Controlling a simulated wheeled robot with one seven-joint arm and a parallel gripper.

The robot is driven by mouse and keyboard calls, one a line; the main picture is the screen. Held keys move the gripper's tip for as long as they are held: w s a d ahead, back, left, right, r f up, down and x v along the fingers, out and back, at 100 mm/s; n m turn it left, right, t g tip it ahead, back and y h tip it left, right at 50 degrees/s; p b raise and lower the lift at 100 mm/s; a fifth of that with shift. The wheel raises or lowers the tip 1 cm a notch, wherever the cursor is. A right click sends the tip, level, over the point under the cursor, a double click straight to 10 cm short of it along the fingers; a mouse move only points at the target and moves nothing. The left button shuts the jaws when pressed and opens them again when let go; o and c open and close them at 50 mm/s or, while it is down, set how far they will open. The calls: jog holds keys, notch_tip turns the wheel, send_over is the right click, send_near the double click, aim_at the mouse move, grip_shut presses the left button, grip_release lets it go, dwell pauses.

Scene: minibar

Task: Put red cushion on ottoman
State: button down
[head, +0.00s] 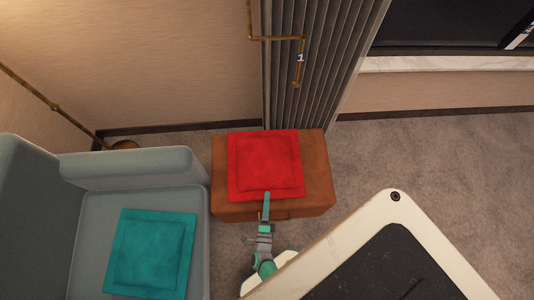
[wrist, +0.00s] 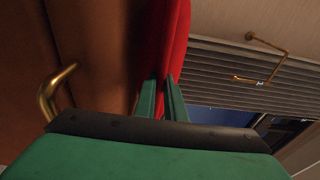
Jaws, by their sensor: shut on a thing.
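The red cushion (head: 266,163) is square and lies over the top of the brown ottoman (head: 318,180) in the head view, covering much of its left and middle. My gripper (head: 266,205) is at the cushion's near edge. In the wrist view the green fingers of my gripper (wrist: 161,97) are shut on the edge of the red cushion (wrist: 172,45). The brown side of the ottoman (wrist: 100,60) fills the left of that view, close beside the cushion. I cannot tell whether the cushion rests fully on the ottoman, as its underside is hidden.
A grey armchair (head: 120,168) with a teal cushion (head: 150,252) stands to the left of the ottoman. A grey curtain (head: 305,60) hangs behind it. A brass handle (wrist: 50,95) is on the ottoman's side. Carpet (head: 430,150) is clear to the right.

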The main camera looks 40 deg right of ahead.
jog(key=shift+f, duration=0.25)
jog(key=c, duration=1.8)
grip_release()
jog(key=shift+s, duration=0.15)
jog(key=v, duration=1.1)
jog(key=shift+s+a, duration=0.25)
jog(key=shift+a, duration=0.1)
jog(key=shift+r, duration=0.1)
